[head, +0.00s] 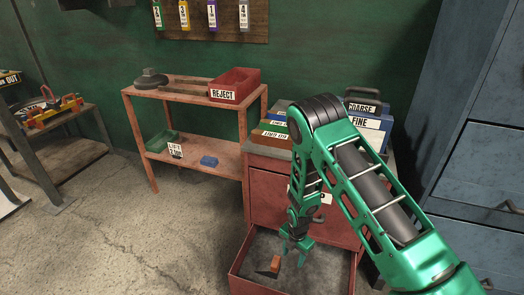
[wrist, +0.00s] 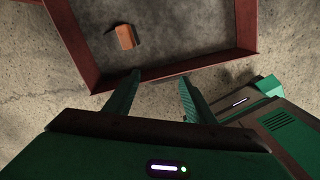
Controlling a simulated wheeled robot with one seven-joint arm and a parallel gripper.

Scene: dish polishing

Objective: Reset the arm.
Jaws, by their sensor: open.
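My gripper (head: 297,246) hangs at the end of my green arm, pointing down over an open red drawer (head: 240,272). In the wrist view my gripper (wrist: 158,90) has its two green fingers apart with nothing between them. A small orange block (head: 275,263) lies on the drawer floor. It also shows in the wrist view (wrist: 125,37), beyond the fingertips and inside the drawer (wrist: 189,68). The block is apart from the fingers. My arm hides part of the cabinet front and its label.
Boxes labelled COARSE and FINE (head: 372,122) stand on the cabinet top. A blue cabinet (head: 465,165) stands right. The floor (head: 120,220) at left is clear.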

